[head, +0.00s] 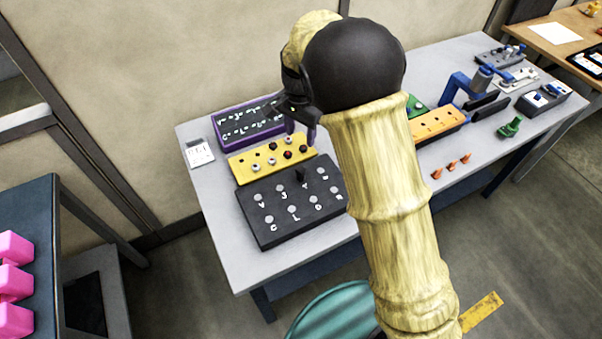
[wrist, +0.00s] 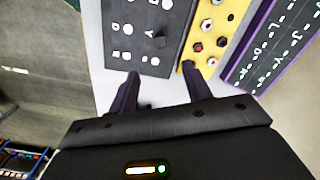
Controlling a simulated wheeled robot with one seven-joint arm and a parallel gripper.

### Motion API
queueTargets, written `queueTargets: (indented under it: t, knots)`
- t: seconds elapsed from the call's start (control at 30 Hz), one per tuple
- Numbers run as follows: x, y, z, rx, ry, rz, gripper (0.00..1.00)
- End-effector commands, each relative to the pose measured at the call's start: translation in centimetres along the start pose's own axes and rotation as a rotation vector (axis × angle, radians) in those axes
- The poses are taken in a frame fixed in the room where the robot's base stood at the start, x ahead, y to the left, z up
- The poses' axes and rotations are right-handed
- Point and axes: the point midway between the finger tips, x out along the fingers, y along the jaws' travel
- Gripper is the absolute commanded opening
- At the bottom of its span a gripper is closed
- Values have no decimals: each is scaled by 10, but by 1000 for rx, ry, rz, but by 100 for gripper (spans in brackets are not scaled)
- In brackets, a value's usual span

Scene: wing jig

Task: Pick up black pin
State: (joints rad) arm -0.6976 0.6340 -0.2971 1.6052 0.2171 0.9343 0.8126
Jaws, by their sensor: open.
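A black pin (head: 300,174) stands up from the dark block (head: 262,226), which has white letters and pale round spots. In the wrist view the same black pin (wrist: 160,40) shows beyond my fingertips, near the block's edge beside the yellow block. The yellow block (head: 240,172) holds several small pins, some pale, some red or dark; their exact colours are hard to tell. My gripper (head: 302,130) is open and empty above the table, over the area of the yellow block. In the wrist view my gripper (wrist: 160,72) has its two fingers spread apart, with nothing between them.
A purple-framed board (head: 250,121) with white marks lies behind the yellow block. A white card (head: 200,153) lies at the left. An orange block (head: 437,124), orange cones (head: 451,164) and a blue clamp-like fixture (head: 458,86) stand to the right. Bare grey tabletop (head: 225,222) shows at the left.

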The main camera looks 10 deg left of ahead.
Motion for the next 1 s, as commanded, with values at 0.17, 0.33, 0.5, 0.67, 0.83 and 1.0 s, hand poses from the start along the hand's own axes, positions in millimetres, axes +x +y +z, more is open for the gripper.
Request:
queueTargets:
  t: [0.17, 0.33, 0.5, 0.67, 0.83, 1.0]
  knots:
    - [28, 1, 0, 2, -4, 5, 49]
    - [58, 2, 0, 2, -3, 4, 49]
    - [88, 2, 0, 2, -3, 5, 49]
    - [109, 1, 0, 1, -2, 3, 49]
    - [114, 1, 0, 2, -1, 0, 49]
    - [114, 1, 0, 1, -1, 0, 49]
